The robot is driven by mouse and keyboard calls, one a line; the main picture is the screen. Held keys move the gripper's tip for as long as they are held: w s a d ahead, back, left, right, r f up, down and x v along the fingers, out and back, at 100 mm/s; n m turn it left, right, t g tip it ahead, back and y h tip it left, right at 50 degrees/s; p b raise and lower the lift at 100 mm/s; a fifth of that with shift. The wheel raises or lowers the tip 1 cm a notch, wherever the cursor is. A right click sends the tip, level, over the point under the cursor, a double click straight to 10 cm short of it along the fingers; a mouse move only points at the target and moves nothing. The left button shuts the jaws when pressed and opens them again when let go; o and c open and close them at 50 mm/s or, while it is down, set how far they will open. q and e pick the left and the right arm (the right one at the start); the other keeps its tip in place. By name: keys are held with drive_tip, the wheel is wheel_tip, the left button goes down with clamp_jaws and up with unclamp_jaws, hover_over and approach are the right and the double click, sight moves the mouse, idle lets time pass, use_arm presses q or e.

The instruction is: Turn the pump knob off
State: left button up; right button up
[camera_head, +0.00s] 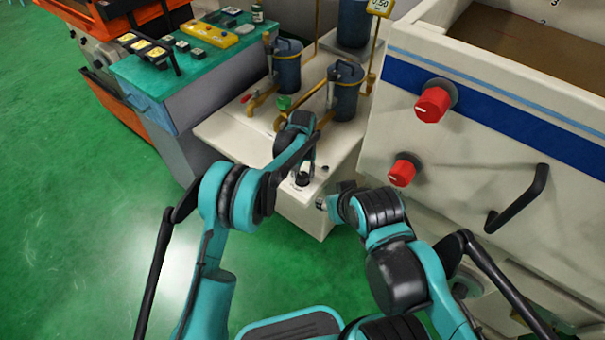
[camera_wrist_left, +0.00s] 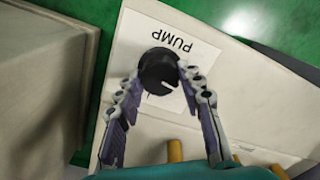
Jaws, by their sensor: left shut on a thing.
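The black pump knob (camera_wrist_left: 157,68) sits on a white label reading PUMP, upside down in the left wrist view. A white mark shows on its lower right part. The knob also shows in the head view (camera_head: 302,179), on the front top of the cream pump unit. My left gripper (camera_wrist_left: 160,76) has its fingertips on either side of the knob and is shut on it. In the head view the left gripper (camera_head: 303,168) reaches down to it. My right gripper (camera_head: 328,203) is beside the unit's front, right of the knob, mostly hidden by its own arm.
Dark blue canisters (camera_head: 287,68) with yellow pipes stand behind the knob. The large cream machine (camera_head: 460,150) with red knobs (camera_head: 433,104) and a black handle (camera_head: 518,198) is on the right. A green-topped bench (camera_head: 165,75) is on the left. Green floor (camera_head: 80,220) is clear at left.

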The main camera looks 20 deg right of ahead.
sight(303, 175)
use_arm(q)
drive_tip(key=shift+n, duration=1)
drive_tip(key=o, duration=1.2)
drive_tip(key=shift+c, duration=0.2)
wheel_tip(303, 175, up, 12)
